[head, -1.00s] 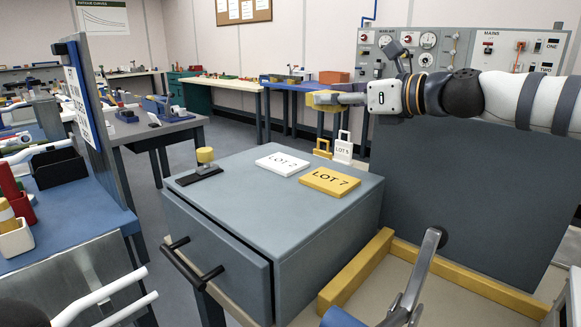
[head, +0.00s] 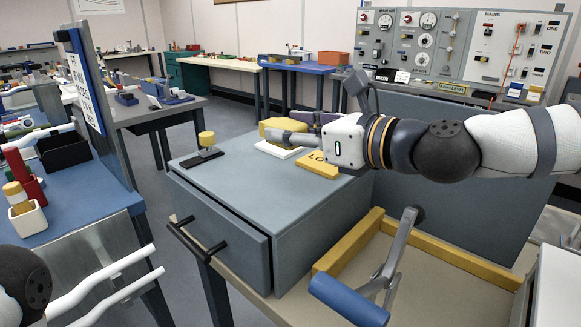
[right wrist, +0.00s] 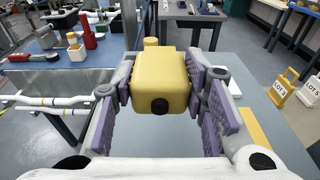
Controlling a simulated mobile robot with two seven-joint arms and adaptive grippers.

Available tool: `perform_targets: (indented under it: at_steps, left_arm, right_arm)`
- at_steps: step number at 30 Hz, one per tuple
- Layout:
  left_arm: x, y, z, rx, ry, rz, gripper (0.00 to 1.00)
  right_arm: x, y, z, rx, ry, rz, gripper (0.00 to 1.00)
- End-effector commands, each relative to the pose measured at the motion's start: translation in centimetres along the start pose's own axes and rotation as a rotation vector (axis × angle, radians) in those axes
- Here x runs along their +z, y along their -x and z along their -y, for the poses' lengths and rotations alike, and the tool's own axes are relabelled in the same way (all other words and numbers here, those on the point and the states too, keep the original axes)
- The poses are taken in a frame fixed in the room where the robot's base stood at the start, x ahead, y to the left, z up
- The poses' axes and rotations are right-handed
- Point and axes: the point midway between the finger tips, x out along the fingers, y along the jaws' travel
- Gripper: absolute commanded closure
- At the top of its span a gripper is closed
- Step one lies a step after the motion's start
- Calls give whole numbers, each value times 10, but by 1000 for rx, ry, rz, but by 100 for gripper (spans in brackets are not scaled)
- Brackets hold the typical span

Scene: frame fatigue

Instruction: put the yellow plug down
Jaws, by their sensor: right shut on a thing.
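The yellow plug (head: 272,127) is a chunky block held in my right gripper (head: 290,137), over the back of the grey cabinet top (head: 245,190). In the right wrist view the plug (right wrist: 160,82) sits between the purple pads of the right gripper (right wrist: 160,92), a round black spot facing the camera. In the head view the white card (head: 277,149) shows just below the plug; I cannot tell whether they touch. My left gripper is out of view.
A yellow knob on a black base (head: 205,142) stands at the cabinet top's left. The front of the top is clear. A control panel (head: 455,50) stands behind my right arm. A lever with a blue grip (head: 350,300) rises at the front right.

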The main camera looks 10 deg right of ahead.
Motion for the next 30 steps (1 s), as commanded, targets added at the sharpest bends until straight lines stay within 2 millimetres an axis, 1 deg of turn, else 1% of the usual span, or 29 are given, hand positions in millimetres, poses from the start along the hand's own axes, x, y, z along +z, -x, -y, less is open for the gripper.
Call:
perform_targets:
  at_steps: [1, 4, 8, 10, 12, 14, 16, 23, 27, 28, 29, 30]
  left_arm:
    - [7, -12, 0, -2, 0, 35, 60]
    - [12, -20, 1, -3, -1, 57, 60]
    - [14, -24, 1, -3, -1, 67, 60]
    - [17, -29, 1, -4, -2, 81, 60]
    - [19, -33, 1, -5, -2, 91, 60]
    - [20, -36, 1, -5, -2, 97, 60]
    - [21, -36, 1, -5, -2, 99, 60]
    - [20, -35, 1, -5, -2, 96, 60]
    - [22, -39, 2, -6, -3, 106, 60]
    - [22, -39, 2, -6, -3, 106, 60]
    - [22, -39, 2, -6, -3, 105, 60]
    - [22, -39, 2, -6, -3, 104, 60]
  right_arm:
    - [-26, -12, 7, 4, -12, -17, 94]
    - [-38, -23, 18, 3, -8, -12, 94]
    - [-43, -30, 25, 4, -3, -5, 94]
    - [-54, -37, 31, 3, -6, -8, 94]
    - [-68, -40, 31, 5, -5, -9, 94]
    - [-76, -41, 31, 4, -4, -6, 94]
    - [-80, -41, 30, 4, -1, -3, 94]
    - [-77, -40, 30, 4, 1, 1, 94]
    - [-84, -41, 30, 4, -2, -2, 94]
    - [-84, -41, 30, 5, -2, -2, 58]
    - [-83, -41, 30, 4, -1, -2, 52]
    - [-82, -41, 30, 4, -1, -1, 52]
